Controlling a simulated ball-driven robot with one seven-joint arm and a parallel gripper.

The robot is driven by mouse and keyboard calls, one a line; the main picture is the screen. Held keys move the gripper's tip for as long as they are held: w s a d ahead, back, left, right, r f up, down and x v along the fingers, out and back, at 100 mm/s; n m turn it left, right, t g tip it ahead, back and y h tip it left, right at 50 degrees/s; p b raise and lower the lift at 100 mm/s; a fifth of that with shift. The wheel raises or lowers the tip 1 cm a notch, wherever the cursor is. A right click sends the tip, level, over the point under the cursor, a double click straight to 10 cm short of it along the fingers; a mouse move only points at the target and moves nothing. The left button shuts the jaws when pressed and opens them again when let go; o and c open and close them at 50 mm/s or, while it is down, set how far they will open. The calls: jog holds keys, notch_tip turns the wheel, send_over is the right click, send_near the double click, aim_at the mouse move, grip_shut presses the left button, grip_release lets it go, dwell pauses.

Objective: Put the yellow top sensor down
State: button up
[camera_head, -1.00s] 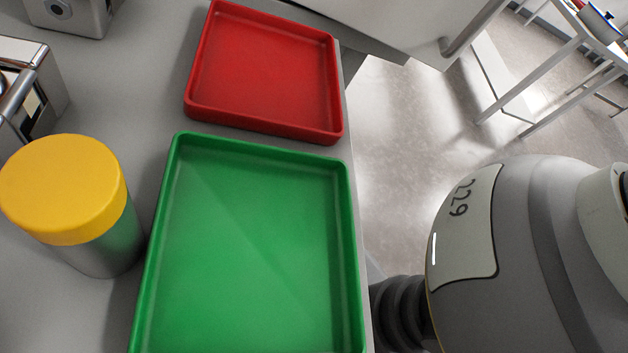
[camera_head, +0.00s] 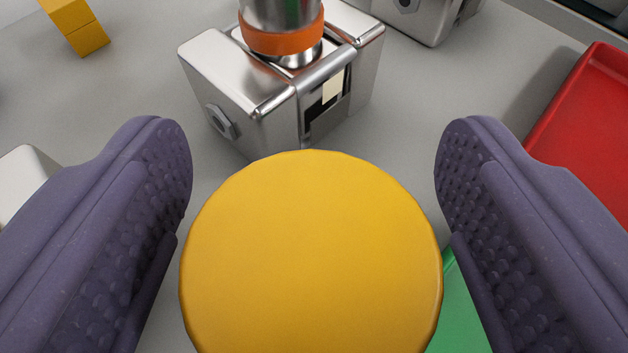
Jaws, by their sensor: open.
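The yellow top sensor fills the lower middle of the view, and its round yellow top (camera_head: 312,260) faces me. Its body below the top is hidden, so I cannot see what it rests on in this view. My gripper (camera_head: 315,150) is open, with one purple-grey finger on each side of the yellow top. Narrow gaps show between the top and both fingers, so it does not look gripped.
A metal box (camera_head: 270,90) with an orange-banded cylinder (camera_head: 282,32) stands just beyond the sensor. A red tray (camera_head: 595,125) is at the right, and part of a green tray (camera_head: 458,310) shows below it.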

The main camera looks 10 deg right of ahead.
jog(key=shift+w+f, duration=0.15)
jog(key=shift+w, duration=0.15)
grip_shut()
jog(key=shift+r+p, duration=0.35)
jog(key=shift+r, duration=0.2)
jog(key=r, duration=0.1)
jog(key=r+p, duration=0.2)
jog(key=shift+s, duration=0.25)
jog(key=s+d+r+p, duration=0.1)
jog(key=s+p, duration=0.3)
jog(key=s, duration=1.1)
jog(key=w+d+n+y+b, duration=0.1)
jog(key=w+d, duration=0.3)
jog(key=w, duration=0.7)
jog(key=w+d+y, duration=0.1)
jog(key=w+d, duration=0.3)
jog(key=w, duration=0.7)
jog(key=w+d+r+n+y, duration=0.15)
jog(key=w+d, duration=0.45)
jog(key=d, duration=0.8)
jog(key=shift+t, duration=0.3)
jog(key=s+r, duration=0.1)
jog(key=s, duration=0.1)
jog(key=s+r, duration=0.1)
jog(key=shift+s+d+r+b, duration=0.3)
jog(key=shift+s+r, duration=0.05)
jog(key=shift+s, duration=0.05)
